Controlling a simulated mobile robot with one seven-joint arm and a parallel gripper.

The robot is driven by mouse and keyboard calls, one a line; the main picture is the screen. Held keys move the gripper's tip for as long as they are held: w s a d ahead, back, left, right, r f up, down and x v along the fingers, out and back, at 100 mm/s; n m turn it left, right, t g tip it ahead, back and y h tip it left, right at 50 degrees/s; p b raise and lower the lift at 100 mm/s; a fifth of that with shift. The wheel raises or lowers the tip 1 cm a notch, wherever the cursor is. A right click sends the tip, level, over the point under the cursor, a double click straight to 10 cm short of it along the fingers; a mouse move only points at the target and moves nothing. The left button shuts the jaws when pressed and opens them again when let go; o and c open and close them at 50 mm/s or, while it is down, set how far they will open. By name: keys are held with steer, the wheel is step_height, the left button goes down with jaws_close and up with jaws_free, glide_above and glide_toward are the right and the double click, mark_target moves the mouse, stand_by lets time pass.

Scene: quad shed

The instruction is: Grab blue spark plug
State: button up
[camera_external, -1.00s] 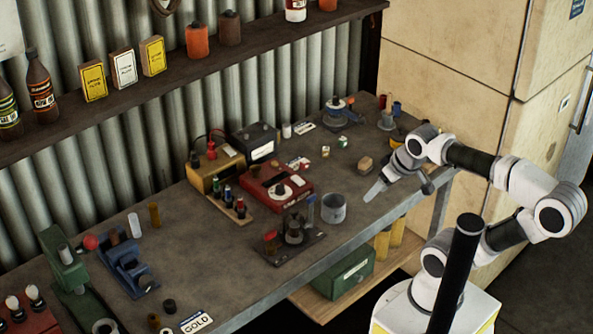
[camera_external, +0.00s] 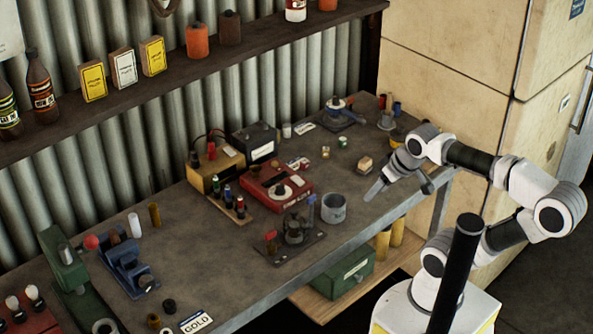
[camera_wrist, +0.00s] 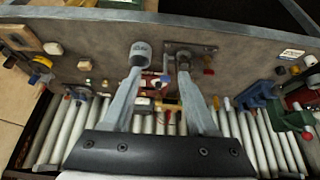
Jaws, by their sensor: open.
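A small wooden rack (camera_external: 243,215) with several dark upright plugs stands on the bench, in front of the yellow box. The plugs have small coloured parts; one that looks blue (camera_external: 228,190) is near the rack's middle, but it is too small to be sure. In the wrist view I cannot pick out the plug clearly between and beyond the fingers. My gripper (camera_external: 398,190) is open and empty at the bench's right front, well to the right of the rack. In the wrist view its two fingers (camera_wrist: 162,58) stand apart over the bench.
A grey can (camera_external: 334,208) and a dark plate with upright parts (camera_external: 290,245) stand between my gripper and the rack. A red box (camera_external: 275,190) is just right of the rack. A blue clamp-like stand (camera_external: 127,262) is at left.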

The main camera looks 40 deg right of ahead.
steer(key=shift+c, duration=0.3)
steer(key=w+a+r+p, duration=0.15)
steer(key=w+r, duration=0.25)
steer(key=w, duration=0.4)
steer(key=n+g+p, duration=0.1)
steer(key=n+p, duration=0.1)
steer(key=p, duration=0.1)
glide_above(227, 186)
steer(key=s+d, duration=0.2)
steer(key=s, duration=0.4)
step_height(227, 186, down, 6)
steer(key=shift+y, duration=0.3)
steer(key=x, duration=1.1)
steer(key=shift+w+a+f, duration=0.1)
steer(key=shift+a+f, duration=0.1)
steer(key=shift+f, duration=0.1)
steer(key=shift+a+p+x, duration=0.1)
steer(key=shift+p+x, duration=0.1)
steer(key=shift+x, duration=1.15)
steer(key=shift+a+p+x, duration=0.15)
steer(key=shift+p+x, duration=0.05)
steer(key=shift+x, duration=1.2)
jaws_close()
